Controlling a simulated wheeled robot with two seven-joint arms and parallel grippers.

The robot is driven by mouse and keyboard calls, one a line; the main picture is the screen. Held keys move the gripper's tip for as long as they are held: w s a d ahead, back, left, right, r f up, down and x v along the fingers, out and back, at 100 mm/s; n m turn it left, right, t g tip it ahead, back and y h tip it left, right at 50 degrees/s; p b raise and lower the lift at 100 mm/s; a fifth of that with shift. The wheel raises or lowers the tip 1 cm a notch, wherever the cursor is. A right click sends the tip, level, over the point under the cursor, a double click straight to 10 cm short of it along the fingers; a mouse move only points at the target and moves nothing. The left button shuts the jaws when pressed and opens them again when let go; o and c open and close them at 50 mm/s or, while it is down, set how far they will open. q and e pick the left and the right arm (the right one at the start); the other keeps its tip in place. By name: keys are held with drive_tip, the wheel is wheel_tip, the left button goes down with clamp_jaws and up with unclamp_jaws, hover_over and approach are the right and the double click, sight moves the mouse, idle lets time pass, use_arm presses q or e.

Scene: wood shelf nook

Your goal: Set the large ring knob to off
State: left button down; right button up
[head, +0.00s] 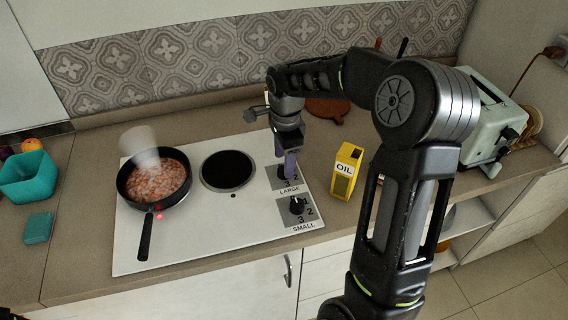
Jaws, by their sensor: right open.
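The cooktop (180,245) is a white plate with two burners, and two knobs on its right side. My right gripper (287,168) points down over the upper dial marked LARGE (290,190). Its purple-grey fingers hide the large ring knob, so its setting cannot be read. The gripper is open, and whether it touches the knob cannot be told. The small ring knob (297,206) is black and sits in plain view below. A pan (126,185) with pinkish pieces of food sits on the left burner, steaming. A red light (158,215) glows near its handle. My left gripper is not in view.
A yellow oil box (345,172) stands right of the dials. The right burner (228,170) is bare. A brown board (328,108) lies behind my right arm. A pale green appliance (485,120) stands at right. A teal bin (28,178) and teal block (38,229) are at left.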

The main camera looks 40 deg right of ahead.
drive_tip(key=shift+w+f, duration=0.1)
drive_tip(key=shift+f, duration=1.4)
drive_tip(key=shift+c, duration=0.4)
clamp_jaws()
